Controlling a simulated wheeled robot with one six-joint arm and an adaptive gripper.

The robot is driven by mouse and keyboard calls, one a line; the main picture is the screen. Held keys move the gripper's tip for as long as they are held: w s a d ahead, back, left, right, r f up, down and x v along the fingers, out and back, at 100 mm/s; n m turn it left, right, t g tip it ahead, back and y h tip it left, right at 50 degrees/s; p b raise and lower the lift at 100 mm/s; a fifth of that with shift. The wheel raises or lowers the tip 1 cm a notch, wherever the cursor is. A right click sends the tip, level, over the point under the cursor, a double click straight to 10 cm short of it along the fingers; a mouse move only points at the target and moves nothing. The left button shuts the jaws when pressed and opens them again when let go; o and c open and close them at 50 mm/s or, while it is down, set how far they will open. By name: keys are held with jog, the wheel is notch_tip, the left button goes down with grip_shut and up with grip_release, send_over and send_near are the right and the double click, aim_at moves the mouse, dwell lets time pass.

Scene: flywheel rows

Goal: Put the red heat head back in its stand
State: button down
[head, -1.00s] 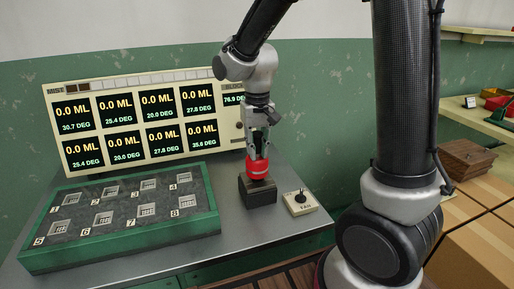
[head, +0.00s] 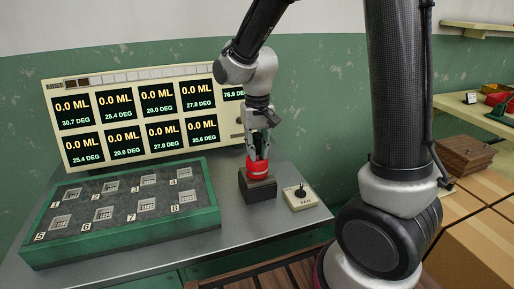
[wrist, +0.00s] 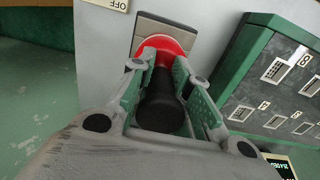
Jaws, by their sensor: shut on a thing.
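The red heat head (head: 257,168) is at the top of a small dark block-shaped stand (head: 259,190) on the grey bench. In the wrist view its red collar (wrist: 166,43) and black handle (wrist: 160,105) lie between my fingers, with the stand (wrist: 150,30) just beyond. My gripper (head: 258,150) points down over the stand and is shut on the heat head. The head looks upright and at the stand's top; whether it is fully seated I cannot tell.
A fan switch box (head: 302,196) stands close to the right of the stand. A green-framed tray with numbered wells (head: 120,213) is to the left. A display panel (head: 150,118) stands behind. Bare bench lies in front of the stand.

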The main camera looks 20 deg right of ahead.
jog(key=c, duration=1.3)
grip_release()
jog(key=shift+o, duration=0.2)
jog(key=shift+r, duration=0.1)
notch_tip(320, 180, up, 12)
jog(key=shift+f, duration=0.1)
